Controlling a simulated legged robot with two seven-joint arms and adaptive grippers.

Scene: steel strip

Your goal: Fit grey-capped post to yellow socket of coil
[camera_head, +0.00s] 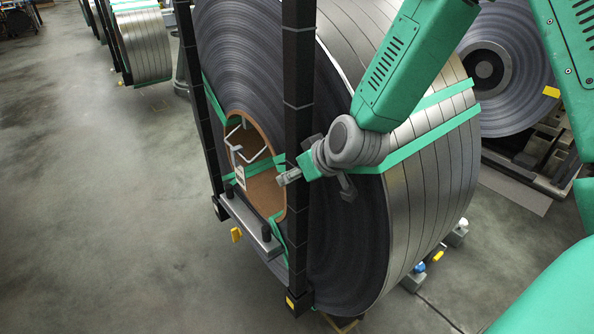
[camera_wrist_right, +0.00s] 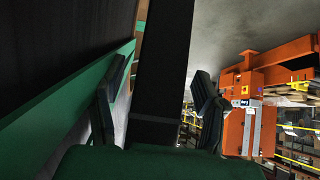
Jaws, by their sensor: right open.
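The big steel coil (camera_head: 345,235) stands upright in the head view, with green straps and a brown-lined bore. Two tall black posts stand in front of its face, a left one (camera_head: 200,110) and a right one (camera_head: 299,115); their tops are cut off, so I see no grey cap. A foot with a yellow-orange mark (camera_head: 290,302) is at the right post's base; I cannot tell if it is the yellow socket. My right gripper (camera_head: 315,187) is open at the right post. In the right wrist view a black post (camera_wrist_right: 158,90) passes between the fingers, contact unclear. My left gripper is out of view.
A grey bar (camera_head: 250,226) with short dark pegs links the posts low down. White wire frames (camera_head: 245,150) show in the bore. More coils stand at the back left and right (camera_head: 500,70). The floor at left is clear. Orange machinery (camera_wrist_right: 250,90) shows in the wrist view.

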